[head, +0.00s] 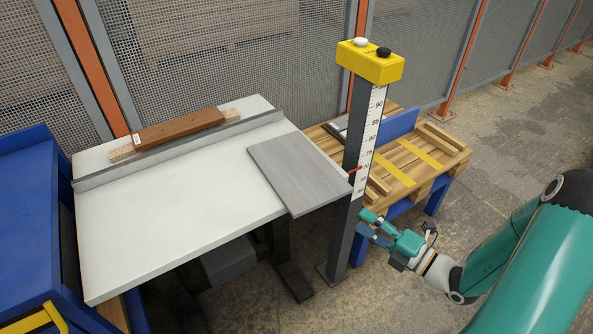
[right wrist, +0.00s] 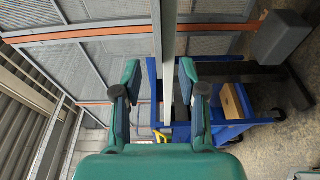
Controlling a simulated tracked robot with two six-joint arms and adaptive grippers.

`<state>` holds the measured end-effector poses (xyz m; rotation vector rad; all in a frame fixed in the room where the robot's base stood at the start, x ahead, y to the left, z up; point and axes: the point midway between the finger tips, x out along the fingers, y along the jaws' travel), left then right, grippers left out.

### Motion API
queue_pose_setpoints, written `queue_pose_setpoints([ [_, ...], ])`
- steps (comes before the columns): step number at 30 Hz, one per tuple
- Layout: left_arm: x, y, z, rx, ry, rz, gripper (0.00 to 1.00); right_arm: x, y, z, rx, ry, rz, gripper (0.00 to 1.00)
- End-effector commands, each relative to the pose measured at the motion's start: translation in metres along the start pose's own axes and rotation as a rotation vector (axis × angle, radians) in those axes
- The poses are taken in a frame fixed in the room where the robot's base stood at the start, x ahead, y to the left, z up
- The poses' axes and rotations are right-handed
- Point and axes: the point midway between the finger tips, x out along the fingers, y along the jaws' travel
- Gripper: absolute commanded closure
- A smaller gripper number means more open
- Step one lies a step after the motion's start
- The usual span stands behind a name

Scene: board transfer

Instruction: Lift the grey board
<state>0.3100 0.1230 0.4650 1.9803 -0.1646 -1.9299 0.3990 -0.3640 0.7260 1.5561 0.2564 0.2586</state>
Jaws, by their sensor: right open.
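The grey board (head: 298,172) lies flat on the right end of the white table (head: 180,215), and its right part overhangs the table edge. My right gripper (head: 366,222) is open and empty, to the right of the board and beyond its near right corner, with a visible gap in the head view. In the right wrist view my open fingers (right wrist: 160,75) stand on either side of a thin pale strip (right wrist: 169,60). It looks like the board or tabletop seen edge-on; I cannot tell which. My left gripper is not in view.
A dark post with a height scale and yellow head (head: 370,62) stands close to the board's right corner. A wooden pallet (head: 415,160) on blue supports is behind it. A reddish-brown plank (head: 180,129) lies behind the metal fence rail (head: 180,150). A blue cart (head: 30,220) is at left.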

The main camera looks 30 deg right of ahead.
Motion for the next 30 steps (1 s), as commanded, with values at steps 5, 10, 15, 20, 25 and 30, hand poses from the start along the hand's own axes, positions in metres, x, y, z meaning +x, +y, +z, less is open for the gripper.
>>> queue_pose_setpoints([
  [5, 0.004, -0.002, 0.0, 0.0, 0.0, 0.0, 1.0, 0.04, -0.001, -0.003, 0.0, 0.009, 0.002, 0.58],
  [10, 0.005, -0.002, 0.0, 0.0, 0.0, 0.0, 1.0, 0.062, -0.001, -0.002, 0.0, 0.004, -0.001, 0.58],
  [15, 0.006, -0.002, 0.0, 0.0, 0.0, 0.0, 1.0, 0.071, 0.0, -0.002, 0.0, 0.003, -0.001, 0.58],
  [20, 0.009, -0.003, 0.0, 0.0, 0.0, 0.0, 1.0, 0.088, 0.001, -0.006, -0.001, 0.006, -0.001, 0.58],
  [25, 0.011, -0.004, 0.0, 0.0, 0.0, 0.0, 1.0, 0.111, 0.001, -0.007, -0.001, 0.004, -0.002, 0.58],
  [30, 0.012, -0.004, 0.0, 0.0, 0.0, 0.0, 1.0, 0.12, 0.002, -0.006, 0.0, 0.001, -0.002, 0.58],
])
